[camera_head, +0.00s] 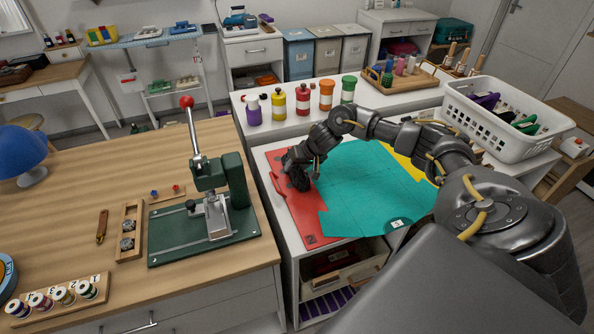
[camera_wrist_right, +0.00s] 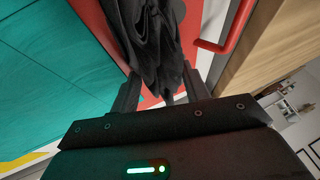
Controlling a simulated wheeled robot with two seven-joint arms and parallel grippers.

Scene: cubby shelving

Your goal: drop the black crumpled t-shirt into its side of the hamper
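The black crumpled t-shirt (camera_head: 299,180) hangs as a dark bunch at my right gripper (camera_head: 308,163), over the left red part of the work surface. In the right wrist view the folds of the t-shirt (camera_wrist_right: 156,45) gather between the two fingers of the right gripper (camera_wrist_right: 160,92), which looks shut on them. Three joined bins, blue (camera_head: 298,59), beige (camera_head: 326,57) and grey (camera_head: 354,54), stand at the back; I cannot tell whether they are the hamper. My left gripper is not in view.
A teal sheet (camera_head: 365,190) covers much of the red panel (camera_head: 290,198). Several coloured bottles (camera_head: 303,100) line the counter behind. A white basket (camera_head: 500,130) with dark, purple and green items stands right. A green lever press (camera_head: 225,200) stands on the wooden table.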

